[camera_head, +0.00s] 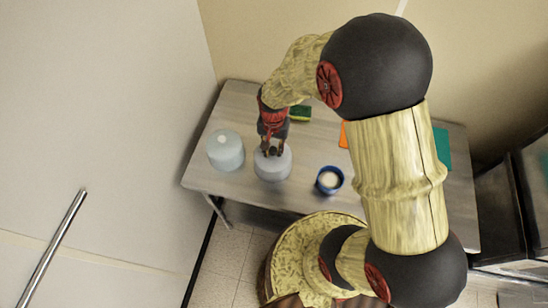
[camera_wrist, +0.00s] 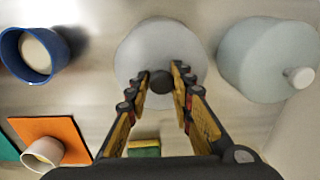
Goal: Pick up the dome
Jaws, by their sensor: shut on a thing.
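A pale grey-white dome (camera_head: 272,168) with a dark knob is below my gripper (camera_head: 271,150) on the left part of the table. In the wrist view the dome (camera_wrist: 135,55) is at top centre, and its round knob (camera_wrist: 160,82) is between the fingertips of my gripper (camera_wrist: 161,76). My gripper is shut on this knob. The fingers hide part of the dome. I cannot tell whether its rim touches the table. A second dome (camera_head: 226,151), pale blue-green, stands apart to the left; it shows at right in the wrist view (camera_wrist: 257,62) with a white knob.
A blue cup (camera_head: 329,180) with pale contents stands right of the held dome. A green-and-yellow sponge (camera_head: 300,113) lies behind. An orange mat (camera_wrist: 62,132) and pale cup (camera_wrist: 42,152) lie farther off. A wall borders the table (camera_head: 205,180) at left.

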